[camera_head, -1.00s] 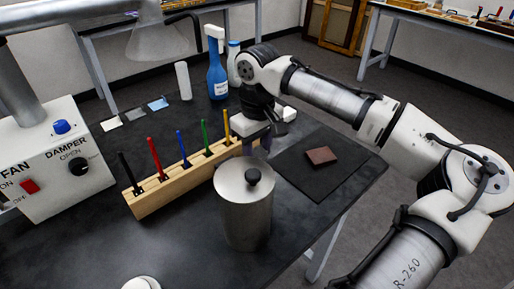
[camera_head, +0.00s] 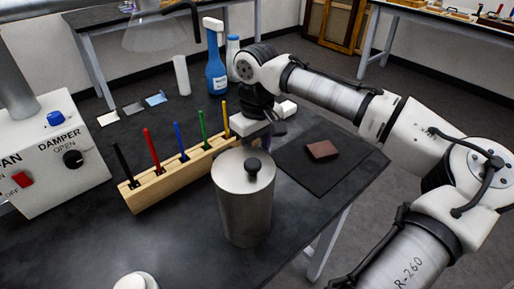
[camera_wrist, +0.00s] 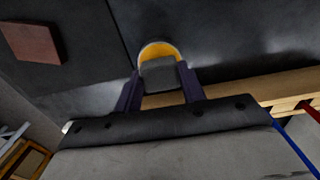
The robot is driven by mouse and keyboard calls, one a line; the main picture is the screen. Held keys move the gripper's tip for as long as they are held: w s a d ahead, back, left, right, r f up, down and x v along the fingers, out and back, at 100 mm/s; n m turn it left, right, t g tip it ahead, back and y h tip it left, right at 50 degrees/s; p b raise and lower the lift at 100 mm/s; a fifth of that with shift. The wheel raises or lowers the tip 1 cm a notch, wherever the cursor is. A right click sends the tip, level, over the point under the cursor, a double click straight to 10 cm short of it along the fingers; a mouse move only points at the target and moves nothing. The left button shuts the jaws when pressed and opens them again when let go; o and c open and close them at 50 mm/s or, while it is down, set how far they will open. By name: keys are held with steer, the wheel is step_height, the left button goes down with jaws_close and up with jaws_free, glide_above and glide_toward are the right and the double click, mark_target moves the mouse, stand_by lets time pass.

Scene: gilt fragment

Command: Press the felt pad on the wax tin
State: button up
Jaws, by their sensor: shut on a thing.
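My gripper (camera_wrist: 160,88) has dark purple fingers and is shut on a grey felt pad (camera_wrist: 160,73) in the wrist view. Behind the pad is the round wax tin (camera_wrist: 157,46), with a yellow-orange inside and a pale rim. The pad overlaps the tin's near part in this view; I cannot tell whether they touch. In the head view my gripper (camera_head: 257,138) is low over the bench behind a metal canister, which hides the fingertips; the pad and tin cannot be made out there.
The lidded metal canister (camera_head: 243,205) stands just in front of my gripper. A wooden rack (camera_head: 175,176) with coloured sticks is close to its left. A red-brown block (camera_head: 321,150) lies on a dark mat (camera_head: 310,178) to the right. A blue spray bottle (camera_head: 216,75) stands behind.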

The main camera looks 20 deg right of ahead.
steer(key=shift+f, duration=0.5)
stand_by(0.4)
steer(key=shift+f, duration=0.1)
stand_by(1.8)
step_height(320, 180, up, 7)
steer(key=p, duration=0.7)
stand_by(0.7)
